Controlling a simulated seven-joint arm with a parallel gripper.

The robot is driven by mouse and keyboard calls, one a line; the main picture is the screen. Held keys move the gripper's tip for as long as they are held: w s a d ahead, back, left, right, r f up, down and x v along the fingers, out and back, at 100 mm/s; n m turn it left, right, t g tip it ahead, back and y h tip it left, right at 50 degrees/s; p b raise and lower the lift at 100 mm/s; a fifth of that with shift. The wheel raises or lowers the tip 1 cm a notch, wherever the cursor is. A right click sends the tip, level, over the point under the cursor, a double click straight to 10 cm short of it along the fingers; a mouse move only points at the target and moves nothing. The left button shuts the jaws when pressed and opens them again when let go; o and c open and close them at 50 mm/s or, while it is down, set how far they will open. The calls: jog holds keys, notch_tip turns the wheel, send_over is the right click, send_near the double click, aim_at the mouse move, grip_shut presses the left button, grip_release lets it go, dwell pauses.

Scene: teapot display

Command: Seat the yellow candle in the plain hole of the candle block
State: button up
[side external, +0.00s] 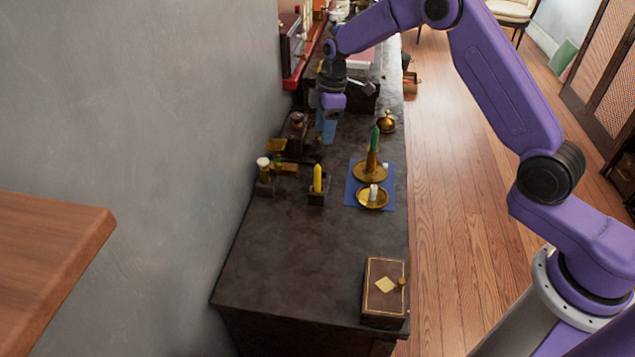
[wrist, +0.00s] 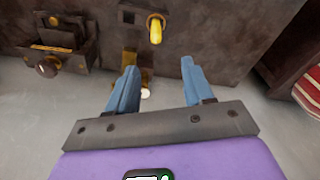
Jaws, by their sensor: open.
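The yellow candle (side external: 317,178) stands upright at a small dark wooden block (side external: 317,198) on the counter, its lower end hidden.
A blue mat (side external: 353,190) to the right bears a brass holder with a green candle (side external: 375,140) and a brass dish with a white candle (side external: 373,192). A white-topped piece (side external: 264,163) stands left. A box (side external: 384,287) lies in front; the counter before the block is clear.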

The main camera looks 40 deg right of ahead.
aim_at(317, 179)
jog(key=f, duration=0.6)
jog(key=w+a+f, duration=0.1)
jog(key=f, duration=1)
jog(key=shift+w+a+f, duration=0.25)
jog(key=shift+f, duration=0.15)
grip_shut()
